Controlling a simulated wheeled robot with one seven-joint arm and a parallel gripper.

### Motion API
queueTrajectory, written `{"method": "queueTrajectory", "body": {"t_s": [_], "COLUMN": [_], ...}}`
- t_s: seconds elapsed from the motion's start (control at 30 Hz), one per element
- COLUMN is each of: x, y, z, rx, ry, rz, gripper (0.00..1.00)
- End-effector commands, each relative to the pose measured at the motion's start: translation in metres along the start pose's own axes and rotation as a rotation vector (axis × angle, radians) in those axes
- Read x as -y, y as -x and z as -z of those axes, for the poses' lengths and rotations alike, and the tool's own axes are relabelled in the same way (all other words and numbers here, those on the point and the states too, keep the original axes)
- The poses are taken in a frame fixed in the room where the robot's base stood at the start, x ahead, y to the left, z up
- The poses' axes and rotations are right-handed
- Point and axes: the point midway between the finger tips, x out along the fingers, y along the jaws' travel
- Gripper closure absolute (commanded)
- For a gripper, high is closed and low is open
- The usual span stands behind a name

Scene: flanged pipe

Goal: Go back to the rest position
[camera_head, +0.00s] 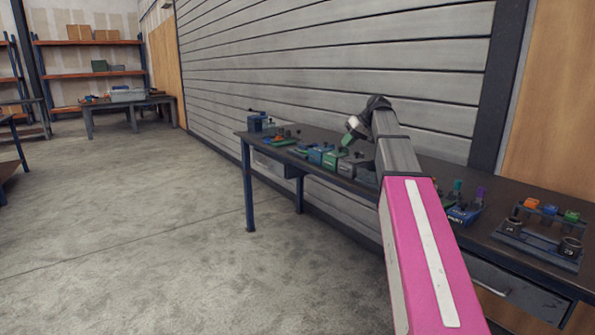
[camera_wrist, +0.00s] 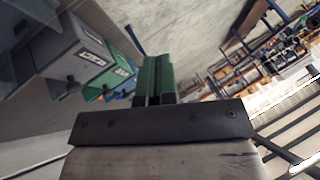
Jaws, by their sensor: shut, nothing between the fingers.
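My gripper (camera_head: 350,132) is raised above the dark workbench (camera_head: 240,134) at the end of my pink and grey arm in the head view. In the wrist view its two green fingers (camera_wrist: 153,80) are together with nothing between them. Boxes with labels, one grey-blue (camera_wrist: 70,45) and one green (camera_wrist: 115,75), show to the left of the fingers there, apart from them. No flanged pipe can be made out for certain in either view.
Small blue and green stations (camera_head: 318,154) line the bench. A rack with orange, blue and green pieces (camera_head: 552,214) stands at its right end. A drawer (camera_head: 510,290) hangs below. Open concrete floor (camera_head: 130,230) lies to the left. Shelves (camera_head: 90,74) and another table (camera_head: 130,103) stand far back.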

Motion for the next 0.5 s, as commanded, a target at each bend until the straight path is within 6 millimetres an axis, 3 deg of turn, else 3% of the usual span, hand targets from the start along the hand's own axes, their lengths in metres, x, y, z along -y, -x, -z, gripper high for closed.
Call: {"method": "queueTrajectory", "body": {"t_s": [0.33, 0.5], "x": [-0.009, -0.016], "y": [-0.03, -0.055], "z": [-0.024, -0.044], "rx": [0.022, 0.04], "ry": [-0.045, -0.082], "rz": [-0.026, -0.049], "gripper": [1.0, 1.0]}}
